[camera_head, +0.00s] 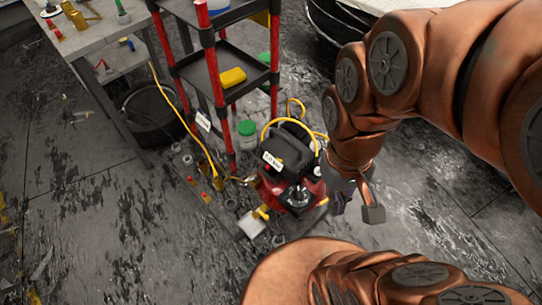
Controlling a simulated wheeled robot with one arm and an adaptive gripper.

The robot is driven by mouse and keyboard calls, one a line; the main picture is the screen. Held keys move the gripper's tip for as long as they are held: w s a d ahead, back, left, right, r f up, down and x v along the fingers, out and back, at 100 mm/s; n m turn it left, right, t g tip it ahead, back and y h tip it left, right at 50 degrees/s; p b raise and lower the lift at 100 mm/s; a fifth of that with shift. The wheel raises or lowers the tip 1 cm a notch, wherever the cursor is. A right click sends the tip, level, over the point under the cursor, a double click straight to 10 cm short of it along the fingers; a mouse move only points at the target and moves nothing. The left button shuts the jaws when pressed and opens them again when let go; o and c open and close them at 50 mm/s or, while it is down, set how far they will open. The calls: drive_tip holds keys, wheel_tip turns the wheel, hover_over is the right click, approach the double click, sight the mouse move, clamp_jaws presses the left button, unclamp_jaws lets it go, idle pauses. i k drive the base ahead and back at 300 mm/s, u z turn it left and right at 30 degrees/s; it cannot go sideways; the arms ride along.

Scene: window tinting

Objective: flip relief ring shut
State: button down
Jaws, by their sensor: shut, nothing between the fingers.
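A small air compressor (285,150) stands on the floor in the middle of the head view, with a black top, a white label and a red lower body (268,192). My gripper (357,205) hangs at the compressor's right side, close to its lower right edge. It is shut and empty. I cannot tell whether it touches the compressor. The relief ring is too small to make out, or is hidden behind my gripper and arm, so I cannot tell how it stands.
A red and black shelf cart (213,75) stands behind the compressor. A yellow hose (178,112) runs along it. A green-lidded jar (247,137) and small bottles stand near the compressor. A workbench (85,42) and black bucket (152,112) are at left. Floor at front left is mostly clear.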

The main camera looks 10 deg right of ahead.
sight(255, 177)
drive_tip(key=z, duration=1.05)
drive_tip(key=k, duration=1)
drive_tip(key=u, duration=1.6)
drive_tip(key=i, duration=0.5)
drive_tip(key=u, duration=0.05)
